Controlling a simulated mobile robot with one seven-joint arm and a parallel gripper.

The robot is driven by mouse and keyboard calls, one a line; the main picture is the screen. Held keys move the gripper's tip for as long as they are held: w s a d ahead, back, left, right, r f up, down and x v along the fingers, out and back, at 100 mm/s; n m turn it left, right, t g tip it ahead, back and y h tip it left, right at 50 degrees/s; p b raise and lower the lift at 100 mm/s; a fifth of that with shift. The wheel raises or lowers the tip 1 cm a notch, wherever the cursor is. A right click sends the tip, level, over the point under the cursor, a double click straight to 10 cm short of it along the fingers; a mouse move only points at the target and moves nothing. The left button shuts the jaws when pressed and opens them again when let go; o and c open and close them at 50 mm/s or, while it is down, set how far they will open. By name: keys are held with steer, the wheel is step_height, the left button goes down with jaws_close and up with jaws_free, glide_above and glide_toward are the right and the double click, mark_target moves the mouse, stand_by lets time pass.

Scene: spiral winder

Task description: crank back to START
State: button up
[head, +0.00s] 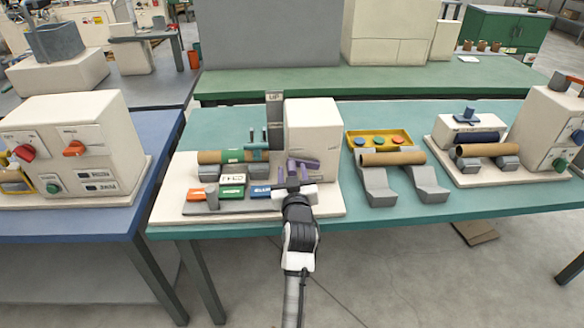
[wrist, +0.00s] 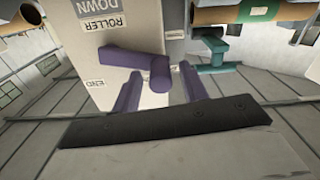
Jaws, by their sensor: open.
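The purple crank (head: 301,166) is on the front of the cream winder box (head: 313,125). In the wrist view, its short arm (wrist: 120,57) runs sideways to a round grip (wrist: 160,75) that points towards me. My gripper (head: 296,183) is at the crank, its two purple fingers apart. In the wrist view, my gripper (wrist: 160,88) has one finger on each side of the grip, with gaps showing. An END label (wrist: 95,85) is by the crank arm. Another small label (wrist: 174,34) is too small to read. I cannot tell which end of the arm is the pivot.
A brown tube with a green band (head: 231,156) lies left of the box. An upright UP plate (head: 274,105) stands beside it. Small labelled blocks (head: 233,192) are in front. A grey cradle with a tube (head: 393,158) and a yellow tray (head: 366,135) are to the right.

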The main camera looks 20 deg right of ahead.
steer(key=shift+w+d, duration=0.1)
steer(key=shift+w, duration=0.3)
steer(key=shift+c, duration=0.2)
jaws_close()
steer(key=shift+r+m, duration=0.25)
steer(key=shift+m, duration=0.15)
steer(key=shift+o, duration=0.2)
jaws_free()
